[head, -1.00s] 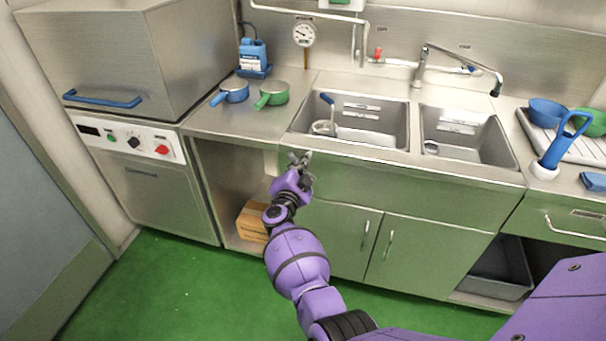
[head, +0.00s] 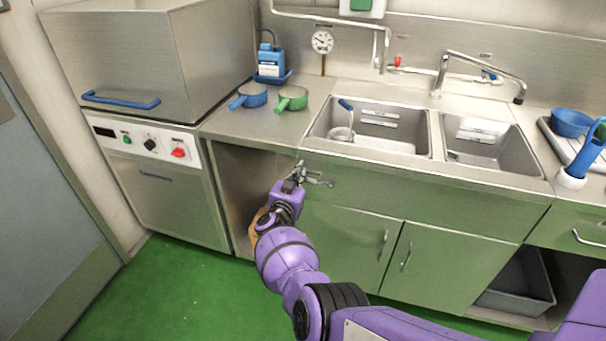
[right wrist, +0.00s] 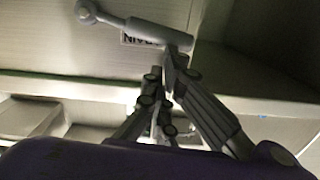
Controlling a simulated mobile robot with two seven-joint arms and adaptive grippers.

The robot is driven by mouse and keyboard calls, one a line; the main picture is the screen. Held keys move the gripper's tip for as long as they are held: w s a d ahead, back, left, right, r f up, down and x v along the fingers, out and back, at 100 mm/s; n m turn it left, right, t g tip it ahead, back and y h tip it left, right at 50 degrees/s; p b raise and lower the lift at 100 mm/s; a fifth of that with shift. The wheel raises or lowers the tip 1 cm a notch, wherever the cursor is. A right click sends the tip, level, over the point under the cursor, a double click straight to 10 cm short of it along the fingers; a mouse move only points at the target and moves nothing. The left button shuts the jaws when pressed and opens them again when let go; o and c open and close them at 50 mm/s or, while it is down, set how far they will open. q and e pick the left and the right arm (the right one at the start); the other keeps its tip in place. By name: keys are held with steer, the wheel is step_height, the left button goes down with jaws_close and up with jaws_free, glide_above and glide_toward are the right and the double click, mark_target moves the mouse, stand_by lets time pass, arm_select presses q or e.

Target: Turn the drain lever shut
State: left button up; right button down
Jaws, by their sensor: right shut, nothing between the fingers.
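The drain lever (head: 322,182) is a small grey handle with a rounded end on the front of the sink cabinet, just below the counter edge. My right gripper (head: 300,172) is shut and empty, just left of the lever's end in the head view. In the right wrist view its fingertips (right wrist: 163,72) are close under the hub; whether they touch it I cannot tell. My left gripper is not in view.
A double sink (head: 372,130) is above the lever. An open bay with a partly hidden cardboard box (head: 257,238) is left of the cabinet doors (head: 350,232). The green floor (head: 190,290) is clear.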

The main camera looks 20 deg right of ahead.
steer(key=shift+w+f, duration=0.2)
steer(key=shift+f, duration=0.25)
steer(key=shift+a, duration=0.1)
